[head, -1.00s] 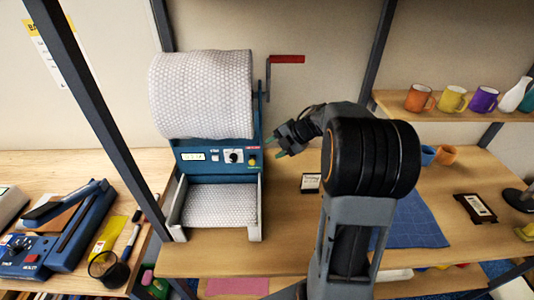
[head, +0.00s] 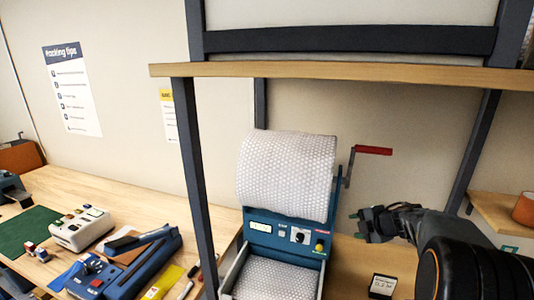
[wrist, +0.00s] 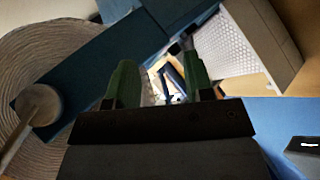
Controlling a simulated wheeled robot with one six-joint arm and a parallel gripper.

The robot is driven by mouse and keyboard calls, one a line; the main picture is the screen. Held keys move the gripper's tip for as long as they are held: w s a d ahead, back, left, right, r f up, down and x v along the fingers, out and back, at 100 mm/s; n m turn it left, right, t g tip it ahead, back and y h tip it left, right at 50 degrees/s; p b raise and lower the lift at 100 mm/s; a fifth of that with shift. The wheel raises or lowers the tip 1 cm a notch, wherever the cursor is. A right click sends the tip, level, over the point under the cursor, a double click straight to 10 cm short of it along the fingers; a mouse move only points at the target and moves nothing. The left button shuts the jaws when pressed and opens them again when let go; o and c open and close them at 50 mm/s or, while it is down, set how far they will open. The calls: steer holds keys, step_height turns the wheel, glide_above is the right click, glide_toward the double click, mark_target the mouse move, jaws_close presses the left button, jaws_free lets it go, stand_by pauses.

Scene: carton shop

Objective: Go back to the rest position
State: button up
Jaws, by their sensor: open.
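My gripper (head: 360,226) is at the right of the head view, just right of the blue bubble-wrap dispenser (head: 262,228). Its two green fingers (wrist: 160,84) stand apart in the wrist view, with nothing between them. The dispenser carries a large white bubble-wrap roll (head: 287,175) and has a red-handled crank (head: 373,150) on its right side. In the wrist view, the dispenser's blue side and bubble wrap (wrist: 222,45) lie beyond the fingers. Whether the gripper touches the dispenser I cannot tell, but it looks apart from it.
A shelf board (head: 320,69) and dark posts frame the dispenser. An orange mug (head: 523,209) stands at the right edge. The left bench holds a blue sealer (head: 125,268) and a pale keypad device (head: 80,229).

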steer(key=d+r+m+t+h, duration=0.2)
steer(key=d+m+t+h, duration=0.1)
steer(key=d+m+h, duration=0.3)
steer(key=s+m+g+h+b, duration=0.1)
steer(key=s+m+g+h, duration=0.3)
steer(key=s+m, duration=0.55)
steer(key=s+a+f+m+g+y+b, duration=0.1)
steer(key=s+a+f+m+y, duration=0.1)
steer(key=s+a, duration=0.5)
steer(key=s+a+f+m+g+y+b, duration=0.1)
steer(key=s+a+m+g+y, duration=0.1)
steer(key=s+a, duration=0.5)
steer(key=a+m+y, duration=0.1)
steer(key=a+m, duration=0.1)
steer(key=a, duration=0.4)
steer(key=shift+s+f+y, duration=0.35)
steer(key=shift+f+y, duration=0.05)
